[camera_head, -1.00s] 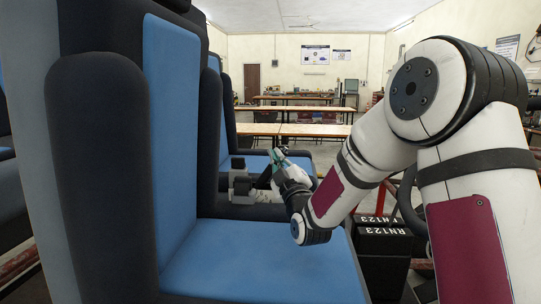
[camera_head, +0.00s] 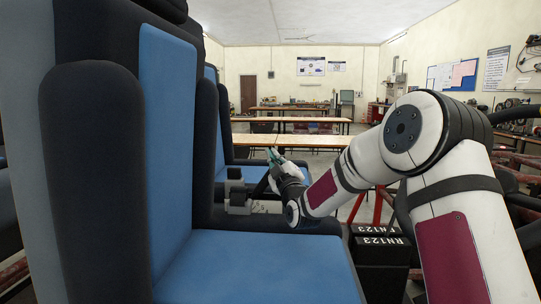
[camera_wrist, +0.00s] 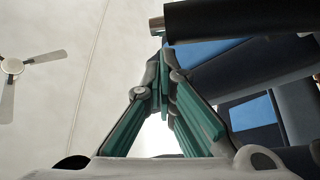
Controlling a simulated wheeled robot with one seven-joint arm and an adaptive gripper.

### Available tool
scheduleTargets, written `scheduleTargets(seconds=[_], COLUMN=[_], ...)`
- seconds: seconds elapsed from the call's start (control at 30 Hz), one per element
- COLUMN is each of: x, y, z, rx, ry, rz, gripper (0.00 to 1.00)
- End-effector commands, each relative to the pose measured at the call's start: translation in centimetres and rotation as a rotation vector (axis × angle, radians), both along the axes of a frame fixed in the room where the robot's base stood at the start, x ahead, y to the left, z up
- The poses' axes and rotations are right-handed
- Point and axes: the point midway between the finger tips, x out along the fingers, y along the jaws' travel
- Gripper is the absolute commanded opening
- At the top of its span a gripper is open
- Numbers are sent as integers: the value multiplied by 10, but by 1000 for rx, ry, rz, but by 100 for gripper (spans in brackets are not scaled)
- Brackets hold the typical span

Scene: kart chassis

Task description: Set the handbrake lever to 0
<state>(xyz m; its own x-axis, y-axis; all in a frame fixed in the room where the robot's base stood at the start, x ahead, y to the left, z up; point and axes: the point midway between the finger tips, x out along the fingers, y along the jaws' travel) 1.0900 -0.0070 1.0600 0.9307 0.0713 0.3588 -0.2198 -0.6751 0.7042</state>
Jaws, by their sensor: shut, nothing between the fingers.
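The handbrake lever (camera_wrist: 240,20) shows in the wrist view as a dark cylinder with a metal end at the upper right. My gripper (camera_wrist: 162,58) has teal-padded fingers that are shut, with nothing between them. Its tips lie just below the lever's metal end in the picture; I cannot tell whether they touch it. In the head view my gripper (camera_head: 274,156) is beyond the near blue seat, above the grey bracket area between the seats. The lever is small there and partly hidden by my gripper and wrist.
The near blue seat (camera_head: 255,268) fills the front, with its tall backrest at the left. A black box (camera_head: 378,246) marked RN123 stands at the seat's right. Red frame tubes (camera_head: 380,205) are behind my arm. Benches stand farther back.

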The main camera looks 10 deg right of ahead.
Motion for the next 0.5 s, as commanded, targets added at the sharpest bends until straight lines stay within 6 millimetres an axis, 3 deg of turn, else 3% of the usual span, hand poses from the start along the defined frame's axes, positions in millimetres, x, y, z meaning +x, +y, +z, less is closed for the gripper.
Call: scheduleTargets(seconds=[0.33, 0.5], x=[0, -3], y=[-1, -12], z=[-1, -11], rx=[0, 0], ry=[0, 0], rz=[0, -2], gripper=[0, 0])
